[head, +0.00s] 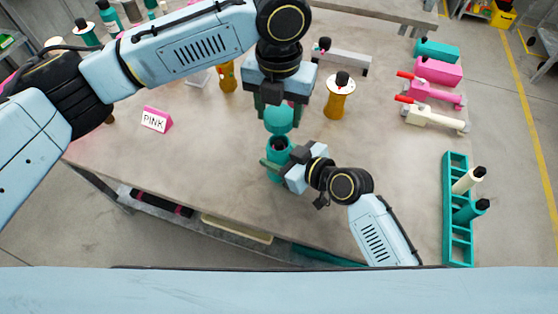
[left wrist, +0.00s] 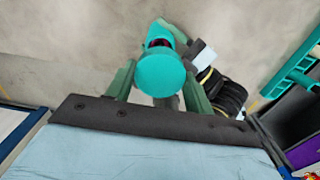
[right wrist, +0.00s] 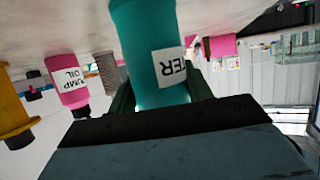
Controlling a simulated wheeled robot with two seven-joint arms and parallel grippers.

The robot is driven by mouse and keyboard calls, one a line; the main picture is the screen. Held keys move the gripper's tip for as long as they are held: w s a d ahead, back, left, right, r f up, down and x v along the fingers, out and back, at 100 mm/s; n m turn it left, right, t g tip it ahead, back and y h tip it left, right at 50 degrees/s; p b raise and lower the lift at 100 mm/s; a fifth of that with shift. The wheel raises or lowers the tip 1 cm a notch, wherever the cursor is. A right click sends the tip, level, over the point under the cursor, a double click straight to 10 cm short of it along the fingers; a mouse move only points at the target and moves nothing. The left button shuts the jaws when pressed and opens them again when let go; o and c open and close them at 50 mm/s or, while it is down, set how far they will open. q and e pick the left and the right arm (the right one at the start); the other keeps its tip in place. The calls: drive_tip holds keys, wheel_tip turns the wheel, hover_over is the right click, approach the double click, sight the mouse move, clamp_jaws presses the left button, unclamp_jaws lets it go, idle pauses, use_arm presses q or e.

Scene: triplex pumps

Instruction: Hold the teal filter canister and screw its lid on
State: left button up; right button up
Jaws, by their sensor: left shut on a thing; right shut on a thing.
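The teal filter canister (head: 278,157) stands upright near the table's front edge, its dark open mouth showing. My right gripper (head: 279,170) is shut around its body from the right. In the right wrist view the canister (right wrist: 145,40) fills the jaws, with a white label ending in "TER". My left gripper (head: 279,107) points down and is shut on the round teal lid (head: 279,120). The lid is above the canister and looks apart from it. In the left wrist view the lid (left wrist: 160,73) sits between the fingers, partly covering the canister (left wrist: 165,33) below.
Amber bottles (head: 338,100) stand behind. Pink (head: 438,70) and cream pump parts (head: 432,117) lie at the back right. A teal rack (head: 456,215) with bottles is at the right. The table between is clear.

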use_arm(q)
approach(279, 159)
drive_tip(key=shift+w+f, duration=1.35)
